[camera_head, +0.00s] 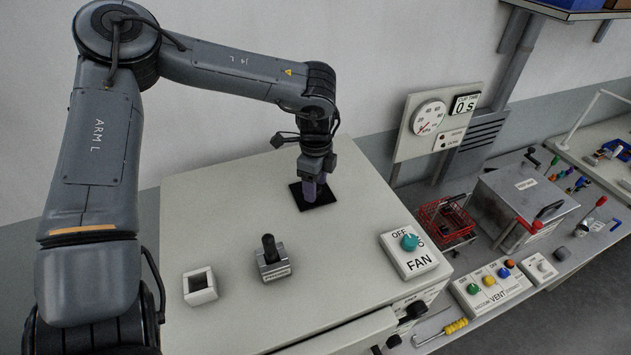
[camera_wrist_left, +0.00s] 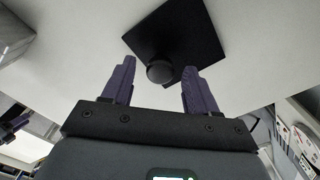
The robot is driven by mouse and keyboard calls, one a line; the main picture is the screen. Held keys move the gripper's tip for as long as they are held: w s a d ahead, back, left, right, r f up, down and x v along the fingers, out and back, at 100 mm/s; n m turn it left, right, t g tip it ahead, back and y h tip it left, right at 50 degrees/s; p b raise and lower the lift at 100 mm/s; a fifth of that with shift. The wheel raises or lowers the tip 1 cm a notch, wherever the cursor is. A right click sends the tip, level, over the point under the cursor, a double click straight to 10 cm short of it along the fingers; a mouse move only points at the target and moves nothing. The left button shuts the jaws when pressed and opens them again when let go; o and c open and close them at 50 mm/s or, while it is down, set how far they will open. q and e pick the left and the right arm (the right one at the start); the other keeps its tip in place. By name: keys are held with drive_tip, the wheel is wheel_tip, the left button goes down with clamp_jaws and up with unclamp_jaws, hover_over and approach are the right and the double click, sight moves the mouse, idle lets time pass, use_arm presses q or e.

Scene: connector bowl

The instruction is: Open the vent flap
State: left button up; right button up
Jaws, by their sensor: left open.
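A black square plate (camera_head: 324,197), which looks like the vent flap, lies on the top of the pale cabinet below my left gripper (camera_head: 311,192). In the left wrist view the plate (camera_wrist_left: 187,32) has a round black knob (camera_wrist_left: 160,72) near its closest corner. The purple fingers of my left gripper (camera_wrist_left: 158,83) are open, one to each side of the knob in that picture. I cannot tell whether they touch it. In the head view the gripper hides part of the plate and the knob. My right gripper is not in view.
On the cabinet top (camera_head: 225,235) stand a white square socket (camera_head: 200,287), a block with a black handle (camera_head: 271,258) and a FAN switch box (camera_head: 415,250). To the right are a red wire basket (camera_head: 446,220), a metal box (camera_head: 522,199) and a VENT button panel (camera_head: 490,286).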

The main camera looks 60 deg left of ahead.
use_arm(q)
drive_tip(key=shift+f, duration=0.1)
clamp_jaws()
idle(0.3)
